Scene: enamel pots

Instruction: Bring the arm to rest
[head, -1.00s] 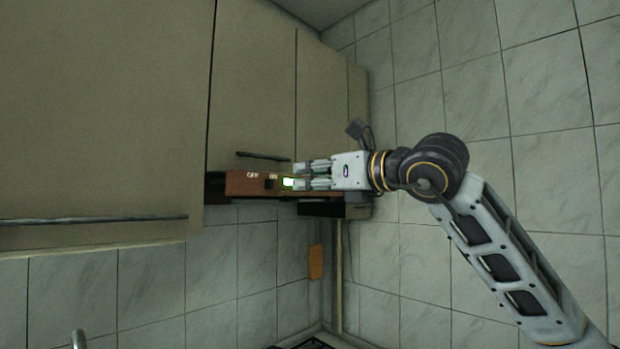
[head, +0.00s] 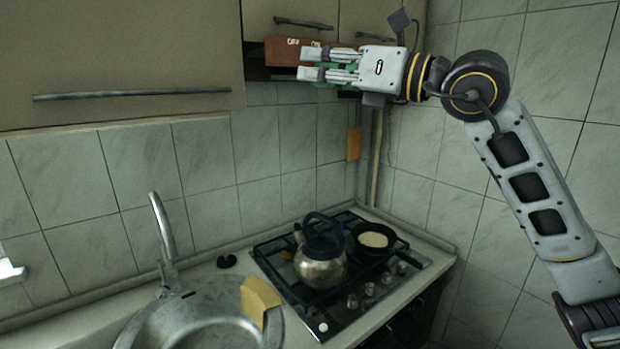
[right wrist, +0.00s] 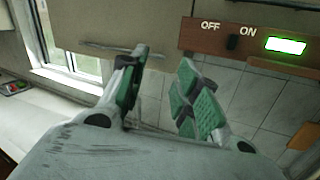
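My right gripper (head: 304,63) is in front of the brown hood panel (head: 283,50), overlapping it in the head view. Its two fingers are apart, with green pads and nothing between them, in the right wrist view (right wrist: 160,95). There the panel (right wrist: 215,39) shows OFF and ON labels, a dark switch (right wrist: 233,42) and a bright green-edged light (right wrist: 286,46) beside ON. A gap shows between the fingers and the panel there. My right arm reaches in from the right, raised above the stove. My left gripper is not in view.
Below are a stove (head: 338,308) with a kettle (head: 320,270) and a pan (head: 374,240), and a round sink (head: 200,322) with a tap (head: 163,228) and a yellow cloth (head: 260,297). Cabinets (head: 120,50) hang above. The tiled right wall is near my arm.

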